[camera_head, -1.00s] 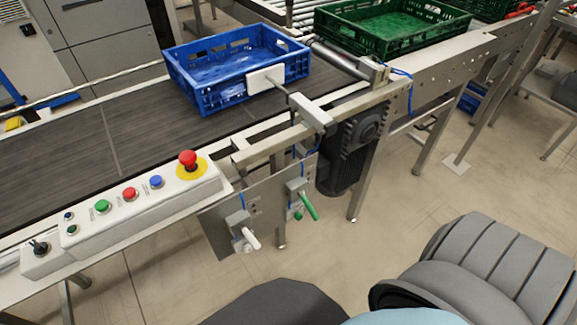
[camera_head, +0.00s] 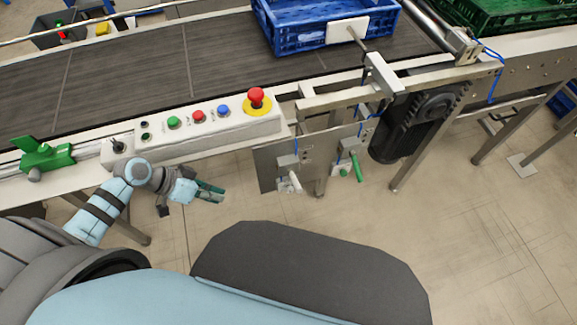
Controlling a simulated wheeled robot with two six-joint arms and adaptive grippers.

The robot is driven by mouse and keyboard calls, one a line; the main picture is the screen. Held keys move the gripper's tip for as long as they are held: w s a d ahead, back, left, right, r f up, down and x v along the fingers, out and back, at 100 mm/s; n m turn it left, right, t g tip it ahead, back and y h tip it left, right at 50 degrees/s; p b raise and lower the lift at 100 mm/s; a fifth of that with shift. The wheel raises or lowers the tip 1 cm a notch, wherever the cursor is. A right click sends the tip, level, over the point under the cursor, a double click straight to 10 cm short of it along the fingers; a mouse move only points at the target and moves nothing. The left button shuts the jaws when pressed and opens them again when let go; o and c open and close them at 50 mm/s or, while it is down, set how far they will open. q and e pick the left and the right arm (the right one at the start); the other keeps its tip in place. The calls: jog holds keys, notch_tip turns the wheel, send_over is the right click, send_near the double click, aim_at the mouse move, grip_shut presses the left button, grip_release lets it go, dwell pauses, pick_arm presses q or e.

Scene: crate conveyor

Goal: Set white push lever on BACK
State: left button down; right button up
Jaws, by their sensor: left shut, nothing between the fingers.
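The white push lever (camera_head: 291,183) hangs on a grey metal plate (camera_head: 268,163) below the conveyor's near edge, its handle pointing down and toward me. Its exact setting is too small to tell. My left gripper (camera_head: 213,192) is shut and empty, below the control panel. It is left of the white lever at about the same height in the picture, clearly apart from it. My right gripper is out of view.
A control panel (camera_head: 190,138) with coloured buttons and a red emergency stop (camera_head: 257,96) lies above my gripper. A dark motor (camera_head: 412,125) hangs right of the levers. A blue crate (camera_head: 300,33) stands on the conveyor belt (camera_head: 130,75). Floor is open below the levers.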

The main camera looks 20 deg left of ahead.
pick_arm(q)
jog(key=w+r+m+h, duration=0.2)
jog(key=r+h, duration=0.1)
jog(key=r, duration=0.6)
jog(key=w+r+m+h, duration=0.2)
jog(key=r, duration=0.8)
send_over(288, 171)
jog(key=s, duration=0.3)
notch_tip(288, 171, down, 10)
jog(key=shift+s+d+f+b, duration=0.2)
jog(key=shift+f, duration=0.4)
jog(key=shift+s+d+f+b, duration=0.15)
jog(key=shift+d+f, duration=0.1)
jog(key=shift+f, duration=0.35)
jog(key=shift+s+d+f+b, duration=0.2)
jog(key=shift+f, duration=0.4)
